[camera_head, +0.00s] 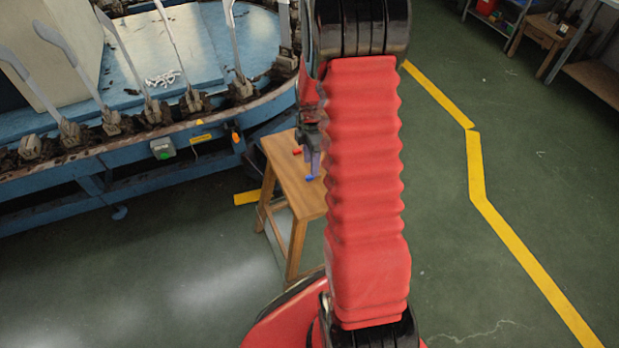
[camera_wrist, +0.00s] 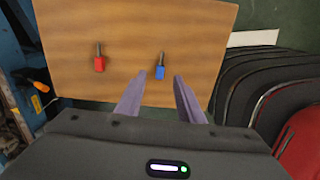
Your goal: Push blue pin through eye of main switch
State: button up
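The blue pin (camera_wrist: 160,70) lies on a wooden stool; it has a blue head and a thin dark shank. In the head view the blue pin (camera_head: 309,178) is a small spot on the stool top. My gripper (camera_wrist: 168,80) is open, with its fingertips close to the blue head, one to either side in the picture. I cannot tell how far above the pin they are. In the head view my gripper (camera_head: 311,165) is over the stool, partly hidden by my arm. The main switch may be the orange-handled one (camera_head: 235,137) on the blue machine's side; its eye is too small to see.
A red pin (camera_wrist: 100,62) lies on the wooden stool (camera_wrist: 200,25), left of the blue pin. Green floor with yellow lines is open at right.

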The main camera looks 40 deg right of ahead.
aim_at(310, 176)
jog(key=shift+w+a+f, duration=0.1)
jog(key=shift+f, duration=2.55)
jog(key=shift+c, duration=0.3)
grip_shut()
